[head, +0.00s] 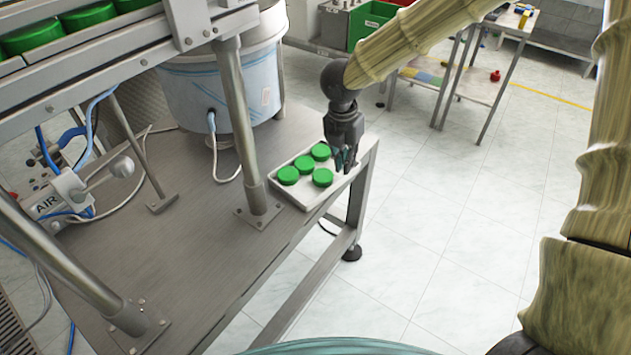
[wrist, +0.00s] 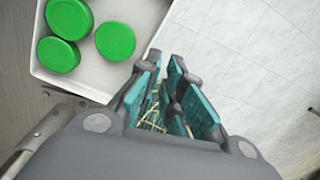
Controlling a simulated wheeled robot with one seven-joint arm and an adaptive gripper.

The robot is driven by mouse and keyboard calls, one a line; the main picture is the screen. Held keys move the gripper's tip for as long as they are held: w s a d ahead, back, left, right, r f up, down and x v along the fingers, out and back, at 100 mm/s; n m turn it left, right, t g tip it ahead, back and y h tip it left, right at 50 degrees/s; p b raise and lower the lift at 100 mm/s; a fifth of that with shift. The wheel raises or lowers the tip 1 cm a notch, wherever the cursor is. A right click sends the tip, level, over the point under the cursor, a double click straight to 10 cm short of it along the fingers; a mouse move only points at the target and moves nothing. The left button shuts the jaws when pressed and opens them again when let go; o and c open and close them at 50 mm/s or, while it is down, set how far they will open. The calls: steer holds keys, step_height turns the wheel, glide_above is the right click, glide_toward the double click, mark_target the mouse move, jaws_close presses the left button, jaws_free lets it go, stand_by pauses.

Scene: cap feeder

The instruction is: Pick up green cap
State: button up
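Several round green caps lie in a shallow white tray (head: 308,202) at the table's right corner. In the head view they are the back cap (head: 321,151), a middle cap (head: 304,162), the left cap (head: 288,175) and the front cap (head: 323,177). My gripper (head: 346,160) points down at the tray's right edge, beside the caps. In the wrist view three caps show at the upper left, the nearest one (wrist: 115,40) left of the fingertips. My gripper (wrist: 165,62) has a gap between its teal-padded fingers, with no cap between them.
A steel post (head: 238,125) stands on the metal table (head: 190,240) just left of the tray. A conveyor frame with more green caps (head: 32,36) is above left, and a feeder bowl (head: 210,90) behind. Open tiled floor (head: 430,220) lies right of the table.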

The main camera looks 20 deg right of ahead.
mark_target(336, 180)
steer(key=shift+w+a+f+m+y+b, duration=0.25)
steer(key=shift+f+m, duration=0.2)
steer(key=shift+f, duration=0.85)
steer(key=shift+w+a+f+m+y, duration=0.15)
steer(key=shift+a+f+m, duration=0.25)
steer(key=shift+f, duration=0.95)
steer(key=shift+w+a+f+m+y+b, duration=0.15)
steer(key=shift+f+m, duration=0.4)
steer(key=shift+f, duration=0.75)
jaws_close()
steer(key=shift+r, duration=0.1)
